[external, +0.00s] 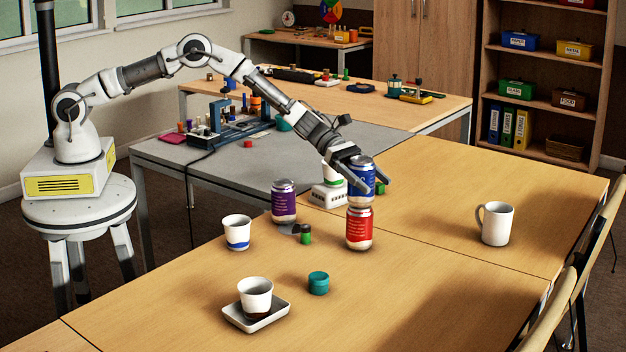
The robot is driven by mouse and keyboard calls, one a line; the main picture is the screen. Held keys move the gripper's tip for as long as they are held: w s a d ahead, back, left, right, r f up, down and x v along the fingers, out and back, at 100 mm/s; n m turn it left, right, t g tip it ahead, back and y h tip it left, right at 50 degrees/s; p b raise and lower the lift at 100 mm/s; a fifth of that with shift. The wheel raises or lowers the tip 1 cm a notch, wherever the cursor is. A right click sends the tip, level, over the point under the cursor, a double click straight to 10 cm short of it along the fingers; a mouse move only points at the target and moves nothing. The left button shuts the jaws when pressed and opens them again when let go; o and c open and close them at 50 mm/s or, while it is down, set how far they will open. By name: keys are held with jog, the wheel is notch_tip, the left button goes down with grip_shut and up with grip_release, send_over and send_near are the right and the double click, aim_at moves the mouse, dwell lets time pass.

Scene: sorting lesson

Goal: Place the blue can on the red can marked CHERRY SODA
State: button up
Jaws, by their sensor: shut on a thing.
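The blue can (362,177) is upright between the fingers of my gripper (366,177), which is shut on it. It is right above the red can (359,230), which stands upright on the wooden table. The blue can's base looks very close to the red can's top; I cannot tell whether they touch. The lettering on the red can is too small to read. My gripper's fingers hide part of the blue can's side.
A purple can (284,202) and a white cup with a blue band (237,232) stand to the left. Small green and dark pieces (305,235) lie near the red can. A teal jar (318,283), a cup on a square saucer (279,314) and a white mug (496,224) stand farther off. The right side is mostly clear.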

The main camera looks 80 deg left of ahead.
jog(key=shift+f, duration=0.25)
jog(key=o, duration=1.1)
jog(key=shift+o, duration=0.2)
jog(key=shift+r, duration=0.1)
